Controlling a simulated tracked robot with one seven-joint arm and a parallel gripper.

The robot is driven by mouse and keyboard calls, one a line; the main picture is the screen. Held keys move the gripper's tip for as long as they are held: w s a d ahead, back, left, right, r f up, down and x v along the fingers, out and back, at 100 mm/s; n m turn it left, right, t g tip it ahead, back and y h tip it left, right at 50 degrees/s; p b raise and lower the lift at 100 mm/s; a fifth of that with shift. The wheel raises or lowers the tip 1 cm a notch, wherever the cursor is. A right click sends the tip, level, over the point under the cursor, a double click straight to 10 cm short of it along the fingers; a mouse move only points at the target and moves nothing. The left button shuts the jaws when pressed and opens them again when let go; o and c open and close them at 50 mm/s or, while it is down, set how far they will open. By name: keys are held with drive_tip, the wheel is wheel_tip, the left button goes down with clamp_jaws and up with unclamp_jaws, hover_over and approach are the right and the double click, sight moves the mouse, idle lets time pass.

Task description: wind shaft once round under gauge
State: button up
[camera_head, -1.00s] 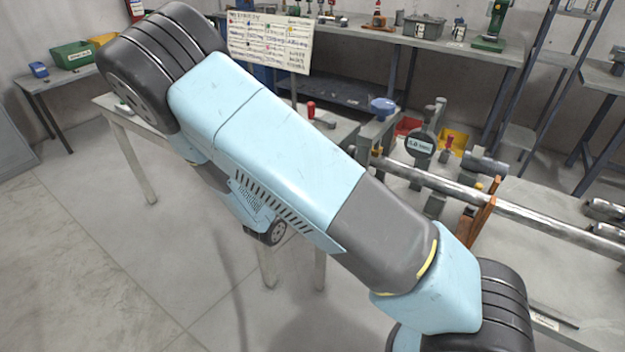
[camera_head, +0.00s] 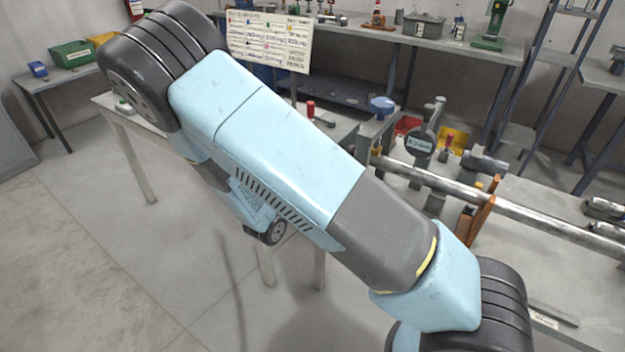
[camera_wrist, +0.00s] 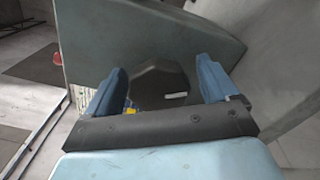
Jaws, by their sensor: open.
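The long steel shaft (camera_head: 540,222) runs across the bench at right in the head view, from the positioner at the bench's left end out past the right edge. The round dark gauge (camera_head: 420,143) stands upright by the shaft; its small display is too blurred to read. My gripper (camera_wrist: 162,66) shows in the wrist view with two blue fingers spread apart. A dark many-sided body (camera_wrist: 160,85) with a pale mark lies between or beyond them; I cannot tell what it is or whether they touch it. My arm hides part of the bench in the head view.
An orange upright bracket (camera_head: 482,210) stands at the shaft. Red and yellow bins (camera_head: 453,139) sit behind the gauge. A written sign (camera_head: 268,42) stands in front of the rear bench. A large grey-green surface (camera_wrist: 230,40) fills much of the wrist view. Open floor lies at left.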

drive_tip(key=v, duration=1.3)
drive_tip(key=shift+s+a, duration=0.25)
drive_tip(key=shift+s, duration=0.05)
drive_tip(key=shift+d+f, duration=0.1)
